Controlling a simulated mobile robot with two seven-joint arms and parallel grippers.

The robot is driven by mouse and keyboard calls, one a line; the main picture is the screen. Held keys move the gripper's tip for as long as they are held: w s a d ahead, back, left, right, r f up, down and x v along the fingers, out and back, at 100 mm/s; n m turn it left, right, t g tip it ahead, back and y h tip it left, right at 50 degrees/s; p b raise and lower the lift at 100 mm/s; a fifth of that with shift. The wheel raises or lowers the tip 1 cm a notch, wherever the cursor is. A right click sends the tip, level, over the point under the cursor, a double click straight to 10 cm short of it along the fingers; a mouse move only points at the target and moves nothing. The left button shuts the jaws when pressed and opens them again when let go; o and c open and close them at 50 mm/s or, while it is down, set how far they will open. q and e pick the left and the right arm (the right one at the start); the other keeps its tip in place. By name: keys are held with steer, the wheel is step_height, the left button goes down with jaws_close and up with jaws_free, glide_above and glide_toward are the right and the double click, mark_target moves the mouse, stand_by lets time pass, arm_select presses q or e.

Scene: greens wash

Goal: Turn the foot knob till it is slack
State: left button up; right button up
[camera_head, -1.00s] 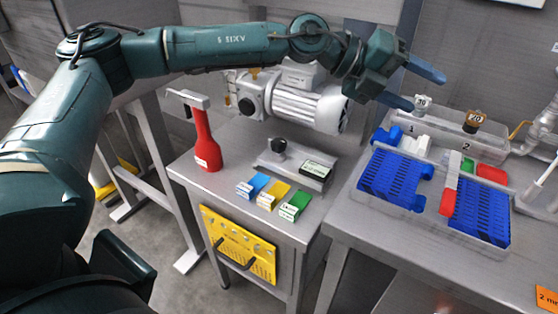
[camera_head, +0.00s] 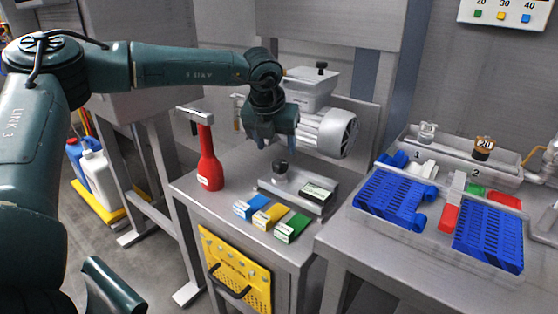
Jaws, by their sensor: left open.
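A black knob (camera_head: 280,167) stands on a grey metal foot block (camera_head: 296,190) on the steel stand. My right gripper is not in view.
A red bottle-shaped tool (camera_head: 209,165) stands left of the block. Blue, yellow and green packs (camera_head: 268,216) lie in front. A machine box with another black knob (camera_head: 321,67) rises behind. Trays with blue racks (camera_head: 392,203) fill the right table.

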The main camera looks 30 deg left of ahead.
mark_target(280, 162)
arm_select(q)
steer(key=x, duration=0.6)
steer(key=shift+w+f, duration=0.1)
steer(key=shift+f, duration=0.1)
steer(key=c, duration=1)
